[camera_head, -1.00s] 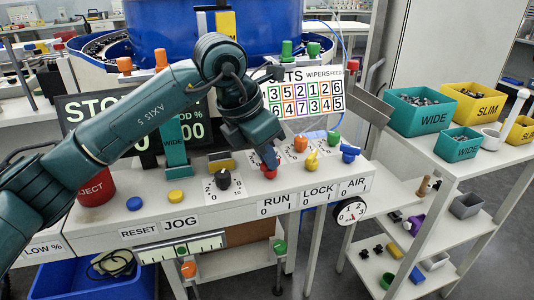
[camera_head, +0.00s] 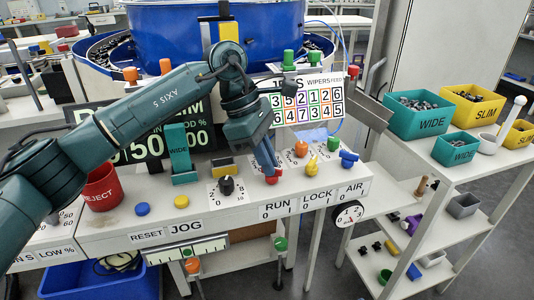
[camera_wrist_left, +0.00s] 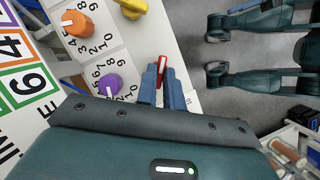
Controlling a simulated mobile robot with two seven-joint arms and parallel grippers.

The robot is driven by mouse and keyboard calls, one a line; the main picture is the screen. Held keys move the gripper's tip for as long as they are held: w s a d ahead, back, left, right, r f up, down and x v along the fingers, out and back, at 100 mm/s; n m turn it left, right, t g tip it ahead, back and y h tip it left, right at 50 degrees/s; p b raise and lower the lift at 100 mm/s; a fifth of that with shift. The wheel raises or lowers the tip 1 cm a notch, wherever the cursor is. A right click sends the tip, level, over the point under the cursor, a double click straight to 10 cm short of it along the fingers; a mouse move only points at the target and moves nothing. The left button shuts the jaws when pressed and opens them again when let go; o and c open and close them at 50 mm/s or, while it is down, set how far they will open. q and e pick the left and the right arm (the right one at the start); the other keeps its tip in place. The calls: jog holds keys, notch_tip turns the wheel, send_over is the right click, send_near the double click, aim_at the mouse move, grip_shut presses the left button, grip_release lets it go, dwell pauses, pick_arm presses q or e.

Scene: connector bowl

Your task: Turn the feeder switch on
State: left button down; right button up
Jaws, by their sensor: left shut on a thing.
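A red switch handle (camera_head: 273,179) sits on the grey console above the RUN label (camera_head: 277,207), which is marked 0 and 1. My left gripper (camera_head: 271,168) points down at it, with its fingers closed around the handle. In the left wrist view, the red handle (camera_wrist_left: 163,66) shows between the two blue-grey fingertips of my left gripper (camera_wrist_left: 160,74). The fingers partly hide the handle's base, and I cannot read its exact setting against the 0 and 1. My right gripper is not in view.
A black knob (camera_head: 227,186) stands left of the red handle. An orange knob (camera_head: 301,149), a yellow knob (camera_head: 312,166) and a blue valve handle (camera_head: 348,158) stand close on the right. A purple knob (camera_wrist_left: 109,83) is beside the gripper in the wrist view. A teal WIDE lever (camera_head: 178,152) stands further left.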

pick_arm(q)
jog(key=shift+w+r+m+g, duration=0.1)
jog(key=shift+m+g, duration=0.2)
jog(key=shift+m, duration=0.6)
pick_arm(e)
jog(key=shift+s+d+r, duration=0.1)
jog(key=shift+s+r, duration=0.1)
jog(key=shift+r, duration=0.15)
pick_arm(q)
jog(key=shift+y+p, duration=0.3)
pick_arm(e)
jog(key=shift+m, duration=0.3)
pick_arm(q)
jog(key=c, duration=1.5)
grip_release()
jog(key=p+v, duration=0.1)
jog(key=v, duration=1.2)
jog(key=shift+p, duration=0.3)
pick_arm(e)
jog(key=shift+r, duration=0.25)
